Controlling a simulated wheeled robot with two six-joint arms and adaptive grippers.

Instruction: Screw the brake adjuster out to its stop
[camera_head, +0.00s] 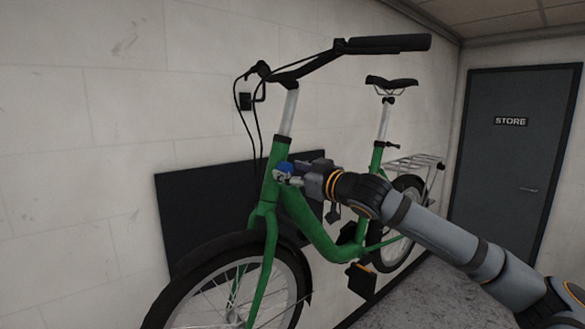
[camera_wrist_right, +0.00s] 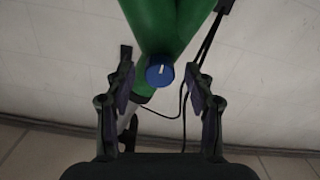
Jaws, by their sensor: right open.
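The brake adjuster is a small blue round knob (camera_head: 285,168) on the green bike's frame, by the head tube below the handlebar stem. In the right wrist view the blue knob (camera_wrist_right: 160,70) faces the camera, with a short white mark on its face. My right gripper (camera_head: 289,175) is at the knob in the head view. In the wrist view its two fingers (camera_wrist_right: 160,84) stand apart on either side of the knob, with a visible gap on each side. The right gripper is open and holds nothing. My left gripper is not in view.
The green bike (camera_head: 315,232) stands along a pale block wall, with a dark panel (camera_head: 205,205) behind it. Dark cables (camera_head: 256,125) hang from the handlebar (camera_head: 390,44). A grey door marked STORE (camera_head: 513,160) is at the right. Bare floor (camera_head: 425,290) shows at lower right.

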